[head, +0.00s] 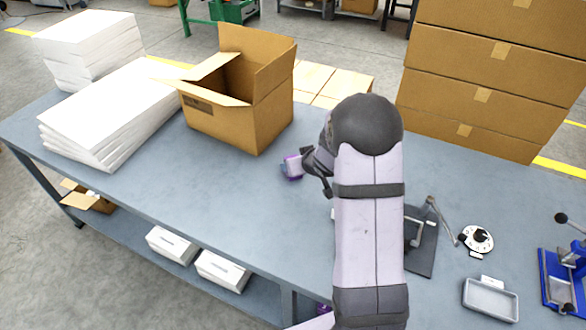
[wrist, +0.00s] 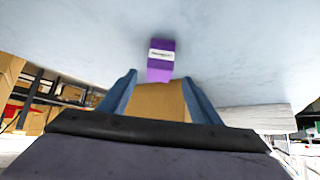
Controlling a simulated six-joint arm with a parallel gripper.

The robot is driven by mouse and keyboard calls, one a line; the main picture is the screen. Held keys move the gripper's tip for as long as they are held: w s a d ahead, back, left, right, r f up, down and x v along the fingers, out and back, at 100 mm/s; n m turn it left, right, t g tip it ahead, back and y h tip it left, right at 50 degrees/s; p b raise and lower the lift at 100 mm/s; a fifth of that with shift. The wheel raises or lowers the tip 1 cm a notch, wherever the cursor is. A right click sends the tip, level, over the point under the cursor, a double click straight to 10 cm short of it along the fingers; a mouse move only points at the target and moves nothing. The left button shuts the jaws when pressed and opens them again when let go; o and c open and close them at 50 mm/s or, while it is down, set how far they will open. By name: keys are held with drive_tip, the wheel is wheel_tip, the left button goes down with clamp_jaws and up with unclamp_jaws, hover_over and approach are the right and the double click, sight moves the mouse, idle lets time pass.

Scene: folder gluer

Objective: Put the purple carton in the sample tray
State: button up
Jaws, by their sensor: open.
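The purple carton (head: 293,167) is on the blue-grey table, just left of my gripper in the head view. In the wrist view the purple carton (wrist: 161,61), with a white label, shows ahead of and roughly centred between the two blue fingers. My gripper (wrist: 159,78) is open, with nothing clearly held between the fingers. In the head view my gripper (head: 298,168) is close beside the carton and partly hidden by my arm; whether it touches the carton cannot be told. The sample tray (head: 491,299), a small grey tray, lies at the front right of the table and looks empty.
An open cardboard box (head: 240,115) stands behind the carton, with white paper stacks (head: 105,115) to its left. A dial (head: 478,239), a lever device (head: 425,235) and a blue device (head: 565,275) surround the tray's area. Large brown boxes (head: 485,90) stand behind.

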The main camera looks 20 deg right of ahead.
drive_tip(key=shift+x, duration=0.85)
drive_tip(key=shift+p+x, duration=0.45)
drive_tip(key=shift+x, duration=2.1)
drive_tip(key=shift+w+r, duration=0.1)
drive_tip(key=shift+r, duration=0.05)
drive_tip(key=shift+c, duration=0.4)
drive_tip(key=c, duration=1.1)
wheel_tip(320, 180, up, 10)
drive_tip(key=p, duration=0.4)
